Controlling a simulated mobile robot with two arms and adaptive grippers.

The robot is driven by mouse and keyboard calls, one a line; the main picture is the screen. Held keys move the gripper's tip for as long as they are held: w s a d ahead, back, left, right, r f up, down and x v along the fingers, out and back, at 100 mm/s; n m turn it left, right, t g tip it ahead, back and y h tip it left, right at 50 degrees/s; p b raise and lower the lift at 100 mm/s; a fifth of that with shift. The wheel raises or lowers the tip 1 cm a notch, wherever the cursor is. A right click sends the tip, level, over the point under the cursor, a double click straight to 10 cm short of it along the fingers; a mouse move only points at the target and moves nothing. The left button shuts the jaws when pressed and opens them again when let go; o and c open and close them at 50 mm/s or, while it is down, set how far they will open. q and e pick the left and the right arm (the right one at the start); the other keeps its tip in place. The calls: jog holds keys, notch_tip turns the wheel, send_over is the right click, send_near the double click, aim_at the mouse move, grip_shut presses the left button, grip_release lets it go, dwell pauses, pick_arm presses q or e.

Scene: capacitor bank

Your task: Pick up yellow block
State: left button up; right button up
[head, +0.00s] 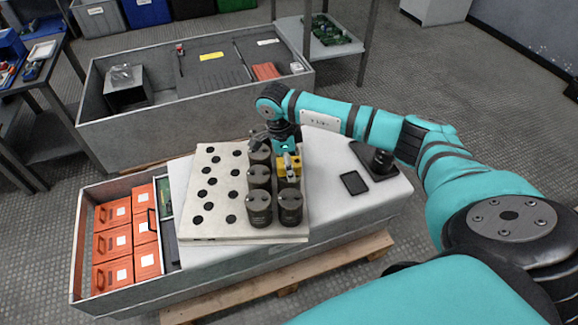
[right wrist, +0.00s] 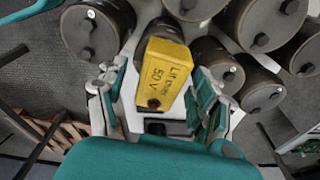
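The yellow block (head: 288,165) sits among the dark cylindrical capacitors (head: 259,207), at the right part of the pale plate with holes (head: 228,238). In the right wrist view the yellow block (right wrist: 166,70) shows printed text with "50 V" and a small red spot near its lower end. My right gripper (right wrist: 158,92) is open, with one finger on each side of the block and a visible gap at the left. In the head view my right gripper (head: 276,140) is over the capacitors, just behind the block. What lies under the block is hidden. My left gripper is not in view.
Capacitors crowd the block closely. A black flat item (head: 354,183) and a dark stand (head: 374,162) lie on the white top at right. Orange boxes (head: 113,244) fill the bin at left. A grey tray table (head: 190,118) stands behind.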

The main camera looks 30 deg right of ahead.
grip_shut()
jog(key=shift+r, duration=0.1)
